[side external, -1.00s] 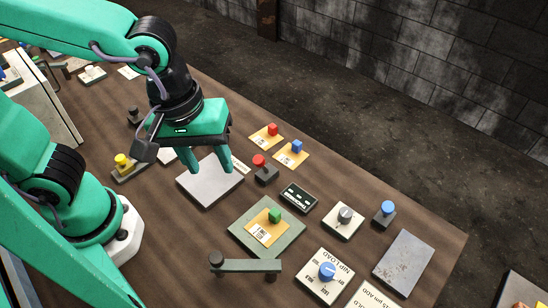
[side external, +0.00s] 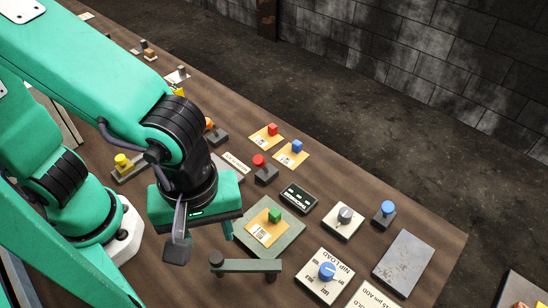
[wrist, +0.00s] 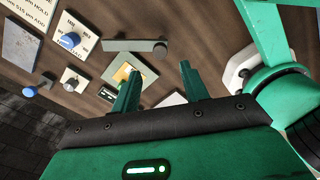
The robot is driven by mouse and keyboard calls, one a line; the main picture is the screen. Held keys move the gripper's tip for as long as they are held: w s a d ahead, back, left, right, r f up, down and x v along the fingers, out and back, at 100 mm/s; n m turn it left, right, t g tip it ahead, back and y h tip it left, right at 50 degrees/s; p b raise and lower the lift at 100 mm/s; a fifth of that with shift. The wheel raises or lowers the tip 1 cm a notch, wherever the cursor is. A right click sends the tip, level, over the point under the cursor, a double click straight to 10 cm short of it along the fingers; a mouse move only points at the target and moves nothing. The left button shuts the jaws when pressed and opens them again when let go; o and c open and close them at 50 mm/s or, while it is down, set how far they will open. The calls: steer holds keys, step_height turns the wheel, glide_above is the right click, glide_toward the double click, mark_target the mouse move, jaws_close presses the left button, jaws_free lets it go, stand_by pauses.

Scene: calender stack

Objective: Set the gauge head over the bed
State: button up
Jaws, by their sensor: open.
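A grey-green gauge arm (side external: 250,266) with a dark round knob (side external: 216,258) at its left end lies along the near side of the bed, off its surface. The bed is a flat grey-green pad (side external: 283,247) bearing a yellow card with a green cube (side external: 275,215). My gripper is open and empty above the table, just left of the bed in the side view; one finger hides part of the bed's left edge. In the wrist view my gripper (wrist: 159,62) shows two spread fingers, the gauge arm (wrist: 132,45) and its knob (wrist: 160,49) beyond them.
A nip load dial (side external: 327,271) is right of the gauge arm. A dark display (side external: 299,198), a grey dial (side external: 345,214) and a blue button (side external: 387,209) lie behind. A red-topped control (side external: 262,168) and two yellow cards with cubes are farther back. A metal plate (side external: 404,262) lies right.

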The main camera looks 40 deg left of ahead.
mark_target(216, 257)
steer(key=shift+f, duration=3.8)
steer(key=shift+c, duration=0.5)
jaws_close()
